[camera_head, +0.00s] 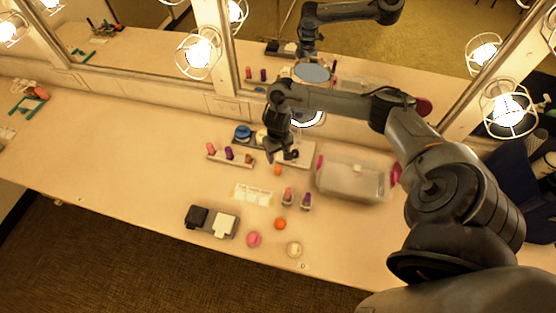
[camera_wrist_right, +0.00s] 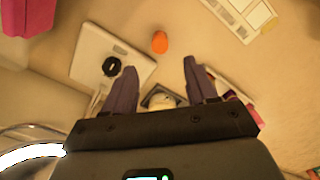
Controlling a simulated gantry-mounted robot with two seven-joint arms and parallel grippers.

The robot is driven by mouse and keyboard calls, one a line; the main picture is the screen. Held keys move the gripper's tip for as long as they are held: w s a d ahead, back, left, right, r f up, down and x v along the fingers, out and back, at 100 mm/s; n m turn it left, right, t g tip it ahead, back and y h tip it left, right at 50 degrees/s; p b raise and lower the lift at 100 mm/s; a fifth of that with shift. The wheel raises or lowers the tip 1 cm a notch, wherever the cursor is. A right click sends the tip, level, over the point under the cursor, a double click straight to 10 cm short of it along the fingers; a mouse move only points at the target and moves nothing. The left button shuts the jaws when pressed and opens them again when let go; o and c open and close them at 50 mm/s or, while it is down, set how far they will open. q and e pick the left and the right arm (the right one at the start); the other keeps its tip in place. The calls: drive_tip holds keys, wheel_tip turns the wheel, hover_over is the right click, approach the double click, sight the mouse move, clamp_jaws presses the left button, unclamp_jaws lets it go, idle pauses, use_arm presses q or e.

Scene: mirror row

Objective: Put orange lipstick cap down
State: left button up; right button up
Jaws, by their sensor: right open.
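The orange lipstick cap (camera_head: 277,170) stands on the counter just below my right gripper (camera_head: 286,155) in the head view. In the right wrist view the orange cap (camera_wrist_right: 160,42) shows beyond the fingertips, apart from both fingers. My right gripper (camera_wrist_right: 160,66) is open, with nothing held between its fingers. A pale rack (camera_head: 218,158) holding a pink lipstick (camera_head: 210,149) and a purple lipstick (camera_head: 229,153) stands left of the gripper. My left gripper is not in view.
A clear container (camera_head: 352,181) stands right of the gripper. A white card (camera_head: 254,194), pink and purple items, an orange round item (camera_head: 280,224), a pink one (camera_head: 253,239) and a dark tray (camera_head: 211,230) lie nearer the front edge. Mirrors line the back. The counter's left is mostly clear.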

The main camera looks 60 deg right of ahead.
drive_tip(key=w+a+f+n+t+y, duration=0.15)
drive_tip(key=a+n+t, duration=0.5)
drive_tip(key=a, duration=1.95)
drive_tip(key=s+a+r+n, duration=0.3)
drive_tip(key=a+r, duration=0.1)
drive_tip(key=s+d+r+g, duration=0.1)
drive_tip(key=s+d+r, duration=0.1)
drive_tip(key=s, duration=0.4)
drive_tip(key=s+d+r+m+g+h, duration=0.1)
drive_tip(key=s+d+r+g, duration=0.1)
drive_tip(key=s, duration=0.4)
drive_tip(key=shift+r, duration=0.25)
drive_tip(key=shift+w+d, duration=0.1)
wheel_tip(320, 180, up, 5)
drive_tip(key=p, duration=0.5)
drive_tip(key=shift+r+p, duration=0.15)
drive_tip(key=shift+p, duration=0.2)
